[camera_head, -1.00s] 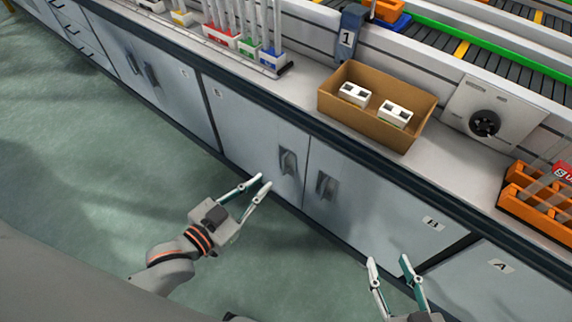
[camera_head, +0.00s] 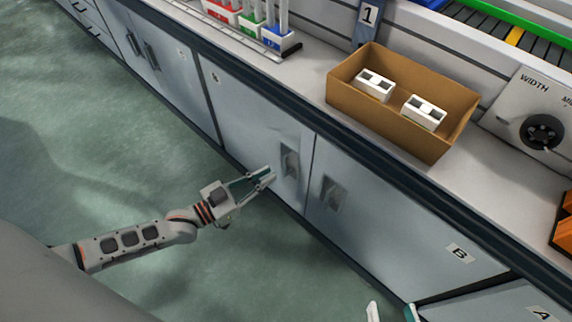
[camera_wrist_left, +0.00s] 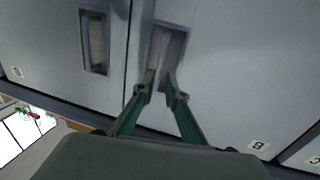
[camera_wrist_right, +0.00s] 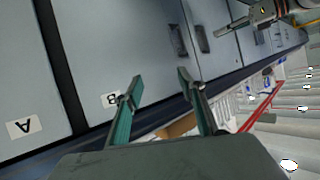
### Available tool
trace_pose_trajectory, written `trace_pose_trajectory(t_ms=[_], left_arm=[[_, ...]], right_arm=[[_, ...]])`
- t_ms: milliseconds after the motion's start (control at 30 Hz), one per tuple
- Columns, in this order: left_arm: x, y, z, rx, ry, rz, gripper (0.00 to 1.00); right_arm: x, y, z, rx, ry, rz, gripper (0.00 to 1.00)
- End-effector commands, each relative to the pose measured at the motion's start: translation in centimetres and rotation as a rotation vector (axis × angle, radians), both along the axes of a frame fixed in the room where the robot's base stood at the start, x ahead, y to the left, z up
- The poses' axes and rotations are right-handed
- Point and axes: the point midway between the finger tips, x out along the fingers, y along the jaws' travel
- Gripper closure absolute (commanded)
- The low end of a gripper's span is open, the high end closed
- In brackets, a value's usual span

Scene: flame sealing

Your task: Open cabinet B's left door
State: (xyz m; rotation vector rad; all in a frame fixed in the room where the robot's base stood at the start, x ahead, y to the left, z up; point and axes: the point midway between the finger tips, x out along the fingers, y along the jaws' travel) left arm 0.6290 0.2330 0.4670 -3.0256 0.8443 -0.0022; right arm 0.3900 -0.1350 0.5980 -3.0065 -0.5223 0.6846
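Cabinet B has a grey left door (camera_head: 245,125) and a right door (camera_head: 385,215), both shut. The left door's recessed handle (camera_head: 290,163) is near the seam; it also shows in the left wrist view (camera_wrist_left: 168,50). My left gripper (camera_head: 268,176) is just in front of the left door, beside this handle in the head view. In the left wrist view its fingertips (camera_wrist_left: 158,84) are partly apart and overlap the handle's near end; I cannot tell whether they touch it. My right gripper (camera_wrist_right: 160,78) is open and empty, and its fingertips show at the head view's bottom edge.
The right door's handle (camera_head: 333,192) sits close across the seam. Above, the counter holds a cardboard box (camera_head: 435,143) with two white parts and a rack with coloured blocks (camera_head: 277,38). Cabinet A (camera_head: 500,303) is at the lower right. The green floor (camera_head: 120,190) before the doors is clear.

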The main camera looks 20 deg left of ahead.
Motion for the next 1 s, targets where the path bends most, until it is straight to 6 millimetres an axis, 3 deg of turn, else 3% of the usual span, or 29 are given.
trace_pose_trajectory(t_ms=[433,800,867,1000], left_arm=[[5.0,-3.3,-0.3,-0.002,0.005,0.0,0.87],[5.6,-3.6,0.0,-0.001,0.002,-0.001,0.87],[5.6,-3.6,0.0,-0.001,0.002,-0.001,1.0],[5.6,-3.6,0.0,-0.001,0.002,-0.001,1.0]], right_arm=[[-0.7,1.6,-0.7,0.115,0.033,-0.028,0.6],[-0.7,1.8,-0.6,0.131,0.032,-0.032,0.6],[-0.7,1.8,-0.6,0.131,0.032,-0.032,0.6],[-0.7,1.8,-0.6,0.131,0.032,-0.032,0.6]])
